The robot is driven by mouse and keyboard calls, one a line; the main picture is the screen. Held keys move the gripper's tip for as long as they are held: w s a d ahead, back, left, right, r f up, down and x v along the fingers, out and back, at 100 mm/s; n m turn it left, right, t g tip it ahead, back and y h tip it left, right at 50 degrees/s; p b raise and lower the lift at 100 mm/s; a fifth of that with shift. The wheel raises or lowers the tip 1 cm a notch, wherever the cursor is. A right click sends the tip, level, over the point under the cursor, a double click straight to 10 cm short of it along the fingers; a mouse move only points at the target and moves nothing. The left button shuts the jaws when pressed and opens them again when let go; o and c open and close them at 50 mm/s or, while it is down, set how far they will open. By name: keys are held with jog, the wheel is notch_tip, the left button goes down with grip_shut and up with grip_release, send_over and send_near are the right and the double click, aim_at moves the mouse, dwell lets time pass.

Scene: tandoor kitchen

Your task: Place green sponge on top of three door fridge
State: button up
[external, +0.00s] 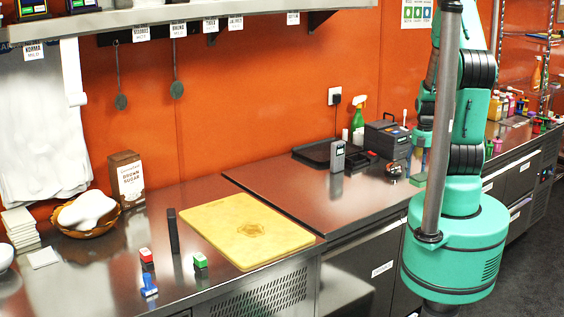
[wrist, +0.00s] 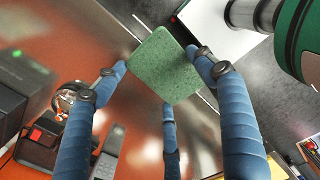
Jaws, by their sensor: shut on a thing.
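The green sponge (wrist: 163,66) is a flat square block in the wrist view, held between the blue fingers of my gripper (wrist: 158,64). It is above a brown-red steel-edged counter top, apart from it. A steel counter unit with fronts below (external: 340,202), likely the three door fridge, stands in the middle of the external view. Its far right part is hidden behind my arm.
On that counter stand a grey handheld device (external: 338,156), a black tray (external: 314,153), a black box-shaped machine (external: 388,140) and a green spray bottle (external: 358,122). Its front half is clear. A yellow cutting board (external: 243,222) lies on the left counter.

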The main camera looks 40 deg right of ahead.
jog(key=w+a+r+m+p, duration=0.15)
jog(key=w+a+m, duration=0.25)
jog(key=w+a, duration=0.8)
jog(key=w+a+r+m+p, duration=0.1)
jog(key=w+a+m+p, duration=0.4)
jog(key=w, duration=1)
jog(key=w+a+m, duration=0.2)
jog(key=w+a, duration=0.1)
jog(key=a, duration=1)
jog(key=w+a+f+m+p, duration=0.1)
jog(key=w+a+m, duration=0.2)
jog(key=a, duration=1)
jog(key=w+a+f+m+p, duration=0.1)
jog(key=w+a+m, duration=0.2)
jog(key=a, duration=1)
jog(key=shift+a+f, duration=0.2)
jog(key=shift+a, duration=0.1)
jog(key=shift+w, duration=0.1)
jog(key=shift+w+a+f+p, duration=0.25)
jog(key=shift+w+a, duration=0.75)
jog(key=shift+w, duration=1.45)
jog(key=shift+w+a+f+p, duration=0.3)
jog(key=shift+w+a, duration=0.7)
jog(key=shift+w, duration=1.45)
jog(key=shift+w+a+f+p, duration=0.25)
jog(key=shift+w+a, duration=0.75)
jog(key=shift+w, duration=1.45)
jog(key=shift+f+p, duration=0.3)
jog(key=shift+f, duration=1.4)
